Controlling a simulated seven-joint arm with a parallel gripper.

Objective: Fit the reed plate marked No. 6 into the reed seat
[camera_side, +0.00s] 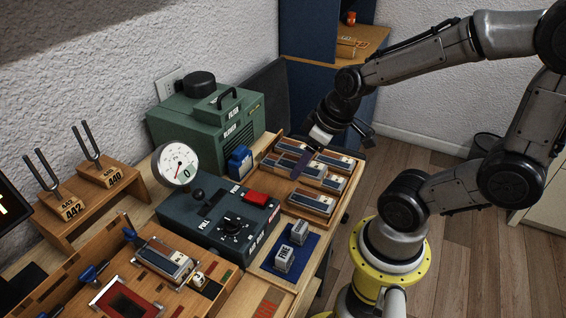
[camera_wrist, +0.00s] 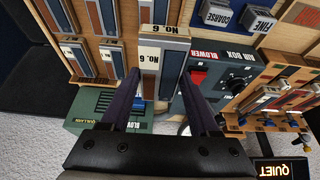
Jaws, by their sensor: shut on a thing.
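My gripper (camera_wrist: 162,76) is shut on the reed plate marked No. 6 (camera_wrist: 170,63), a slim grey-blue bar with a cream labelled end between the fingers. In the side view my gripper (camera_side: 301,165) is low over the wooden plate tray (camera_side: 268,172); the held plate cannot be told apart there. A wooden bench fixture (camera_side: 207,304) at the lower left carries a pale-ended metal and blue piece (camera_side: 165,261); I cannot tell which part is the reed seat.
Several other reed plates (camera_side: 311,203) lie in the tray. The dark blower control box (camera_side: 215,222) with a red block and gauge stands between tray and fixture. A green blower (camera_side: 205,122) is behind. Coarse and fine blocks (camera_side: 284,258) sit on a blue mat in front.

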